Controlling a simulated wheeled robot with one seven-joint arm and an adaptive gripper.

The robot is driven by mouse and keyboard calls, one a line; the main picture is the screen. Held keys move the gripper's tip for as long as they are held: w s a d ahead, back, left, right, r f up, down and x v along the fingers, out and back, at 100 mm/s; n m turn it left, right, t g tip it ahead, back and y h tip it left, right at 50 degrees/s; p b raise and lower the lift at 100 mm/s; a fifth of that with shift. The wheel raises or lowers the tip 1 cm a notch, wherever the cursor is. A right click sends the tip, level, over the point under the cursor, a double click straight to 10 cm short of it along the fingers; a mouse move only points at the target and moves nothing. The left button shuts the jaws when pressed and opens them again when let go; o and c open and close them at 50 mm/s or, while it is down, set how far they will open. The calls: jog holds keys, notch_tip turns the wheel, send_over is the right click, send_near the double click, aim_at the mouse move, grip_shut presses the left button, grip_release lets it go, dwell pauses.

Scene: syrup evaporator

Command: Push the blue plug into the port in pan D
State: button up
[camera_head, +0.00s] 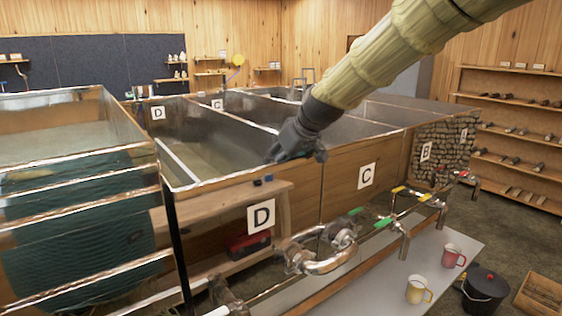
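Pan D (205,186) is the metal pan at the middle left, with a white "D" label on its front and another at its back. A small blue piece (268,178), which may be the blue plug, shows at the upper front of pan D, beside a small dark piece (257,183). They are too small to tell whether the plug sits in a port. No port opening can be made out. My gripper (294,153) is dark grey and hangs over the front right part of pan D, above and right of the blue piece. Its fingertips are not clear.
Pan C (367,176) adjoins on the right. Steel pipes with green-handled (357,211) and yellow-handled valves run along the front. A red box (247,245) shows below pan D.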

jog(key=shift+w+d+r, duration=0.1)
jog(key=shift+r, duration=0.05)
jog(key=shift+s+d+r, duration=0.2)
jog(key=shift+s+r, duration=0.05)
jog(key=shift+r, duration=0.2)
jog(key=v, duration=1)
jog(key=shift+s+r, duration=0.2)
jog(key=shift+s, duration=0.2)
